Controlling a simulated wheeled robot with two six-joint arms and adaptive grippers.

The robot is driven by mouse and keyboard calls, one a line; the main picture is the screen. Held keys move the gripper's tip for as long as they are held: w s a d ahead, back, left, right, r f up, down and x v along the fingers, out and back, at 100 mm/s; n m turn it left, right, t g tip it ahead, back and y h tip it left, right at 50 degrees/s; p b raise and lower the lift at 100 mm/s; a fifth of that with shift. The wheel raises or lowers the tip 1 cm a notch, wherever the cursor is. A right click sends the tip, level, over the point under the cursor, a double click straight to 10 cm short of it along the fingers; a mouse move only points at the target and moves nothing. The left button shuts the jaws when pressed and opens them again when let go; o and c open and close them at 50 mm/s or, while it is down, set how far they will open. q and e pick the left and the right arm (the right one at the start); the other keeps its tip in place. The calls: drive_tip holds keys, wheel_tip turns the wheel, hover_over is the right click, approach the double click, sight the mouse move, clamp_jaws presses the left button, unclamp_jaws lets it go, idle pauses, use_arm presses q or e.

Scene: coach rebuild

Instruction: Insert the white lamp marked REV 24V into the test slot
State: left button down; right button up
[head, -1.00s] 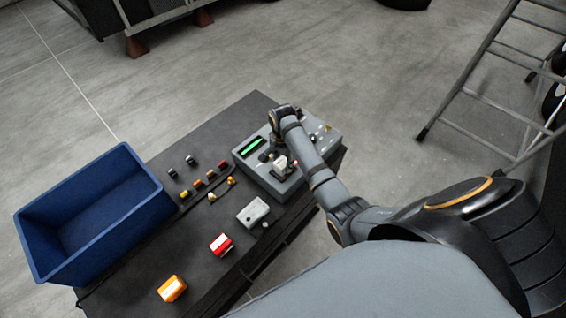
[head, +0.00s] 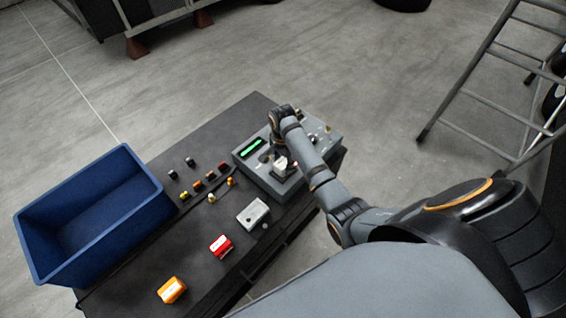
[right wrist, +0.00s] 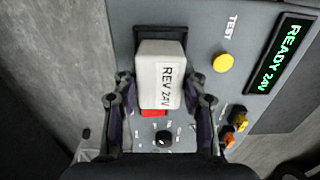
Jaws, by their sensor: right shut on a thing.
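The white lamp marked REV 24V (right wrist: 162,78) is between the fingers of my right gripper (right wrist: 160,103), which is shut on it. The lamp also shows as a small white block in the head view (head: 280,164), over the grey test unit (head: 251,168). In the right wrist view the lamp's far end overlaps a dark slot (right wrist: 161,33) beside the word TEST. I cannot tell how deep it sits, as the lamp hides part of the slot. A red part (right wrist: 153,113) shows just below the lamp. My left gripper is not in view.
The unit has a yellow button (right wrist: 223,62) and a green READY 24V display (right wrist: 281,55). On the dark bench lie a grey-white box (head: 252,213), a red lamp (head: 220,245), an orange lamp (head: 172,289) and several small parts. A blue bin (head: 150,208) stands left.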

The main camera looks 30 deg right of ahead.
sight(283, 162)
drive_tip(key=shift+f, duration=0.65)
drive_tip(key=o, duration=0.9)
drive_tip(key=shift+o, duration=0.2)
drive_tip(key=shift+r, duration=5.6)
